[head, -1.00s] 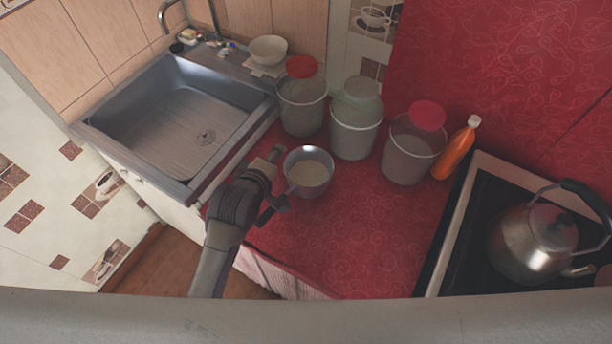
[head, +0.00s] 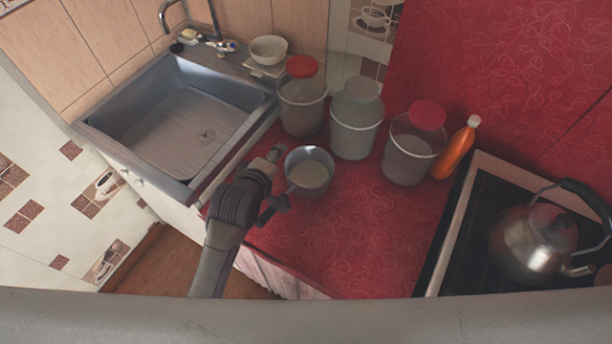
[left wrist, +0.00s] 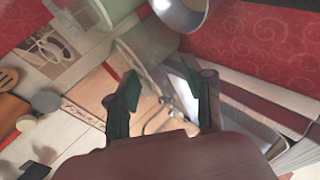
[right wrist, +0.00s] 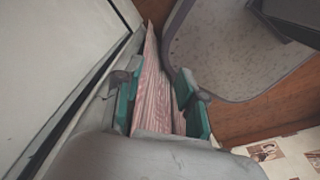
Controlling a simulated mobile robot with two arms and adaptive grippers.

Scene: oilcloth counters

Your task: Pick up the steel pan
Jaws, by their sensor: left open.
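The steel pan (head: 309,174) is a small round grey pan standing upright on the red counter, left of centre in the head view. Its rim also shows at the top edge of the left wrist view (left wrist: 184,14). My left gripper (head: 279,178) is just left of the pan with its fingers spread. In the left wrist view my left gripper (left wrist: 165,92) is open with nothing held between its fingers. Whether a finger touches the pan is unclear, and its handle is hard to make out. My right gripper (right wrist: 158,100) is open and empty, away from the counter top.
Several lidded containers, including a middle one (head: 354,128), stand behind the pan. An orange bottle (head: 455,153) and a kettle (head: 530,245) on the stove (head: 450,250) are right. The sink (head: 170,125) is left. The red counter (head: 350,235) in front is clear.

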